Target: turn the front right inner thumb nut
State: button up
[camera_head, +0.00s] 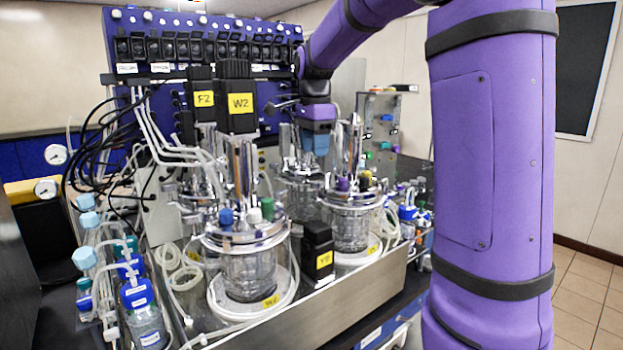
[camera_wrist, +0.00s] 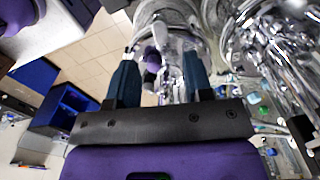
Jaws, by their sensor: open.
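The front right glass vessel (camera_head: 351,229) stands upright under a shiny metal lid, with a purple cap (camera_head: 343,184) among the fittings on top. The front right inner thumb nut is too small to tell apart from the other metal fittings. My gripper (camera_head: 314,145) hangs over the vessels, behind the front right vessel's tall metal tubes, which partly hide it. In the wrist view, my gripper (camera_wrist: 161,68) is open, with its two dark teal fingers apart. A small purple-grey knob (camera_wrist: 152,58) shows between the fingers. I cannot tell whether either finger touches anything.
The front left vessel (camera_head: 248,272) stands nearby, with a black block (camera_head: 318,250) between the two front vessels. Tall metal tubes (camera_wrist: 275,45) crowd the right of the wrist view. Blue-capped bottles (camera_head: 137,295) and loose hoses are at the left. Tiled floor is clear at right.

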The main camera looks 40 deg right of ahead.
aim_at(315, 182)
notch_tip(315, 182, down, 8)
jog(key=shift+f, duration=0.1)
jog(key=shift+c, duration=0.5)
grip_shut()
